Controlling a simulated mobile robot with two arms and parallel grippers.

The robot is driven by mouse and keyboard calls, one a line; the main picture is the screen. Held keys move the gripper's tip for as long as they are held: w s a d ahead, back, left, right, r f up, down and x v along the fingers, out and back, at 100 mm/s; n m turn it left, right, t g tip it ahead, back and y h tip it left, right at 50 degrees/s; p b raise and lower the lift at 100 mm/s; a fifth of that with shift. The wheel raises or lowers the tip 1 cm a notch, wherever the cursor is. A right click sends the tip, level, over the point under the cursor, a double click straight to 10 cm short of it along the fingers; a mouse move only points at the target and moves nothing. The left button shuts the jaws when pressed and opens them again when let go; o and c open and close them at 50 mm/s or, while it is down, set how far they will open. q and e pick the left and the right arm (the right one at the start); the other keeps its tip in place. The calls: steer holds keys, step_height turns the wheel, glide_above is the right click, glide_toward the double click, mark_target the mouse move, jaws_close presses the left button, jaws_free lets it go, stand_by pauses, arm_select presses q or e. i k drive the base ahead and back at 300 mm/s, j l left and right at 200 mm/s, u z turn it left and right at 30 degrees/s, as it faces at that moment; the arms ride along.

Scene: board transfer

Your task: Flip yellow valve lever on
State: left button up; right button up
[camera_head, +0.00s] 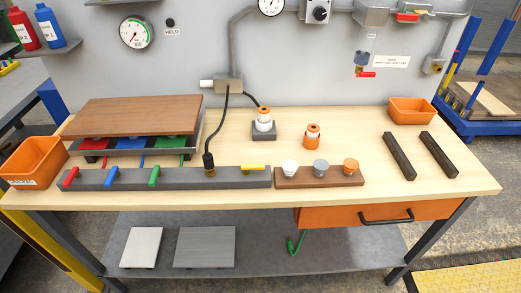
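The yellow valve lever (254,167) is on the right end of a long grey block (190,180) at the front of the workbench. It lies roughly along the block's length. On the same block, the red lever (71,176), blue lever (112,176) and green lever (154,176) point at an angle across it. Neither gripper is in view.
A brown block with three knobs (320,178) adjoins the grey block on the right. A brown board (130,116) rests on a rack at the left. Orange bins (32,164) and (410,111) sit at both ends. Two dark bars (399,156) lie at right.

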mark_target(245, 168)
steer(key=l+u, duration=1.15)
steer(key=k+l, duration=0.05)
steer(key=l, duration=0.05)
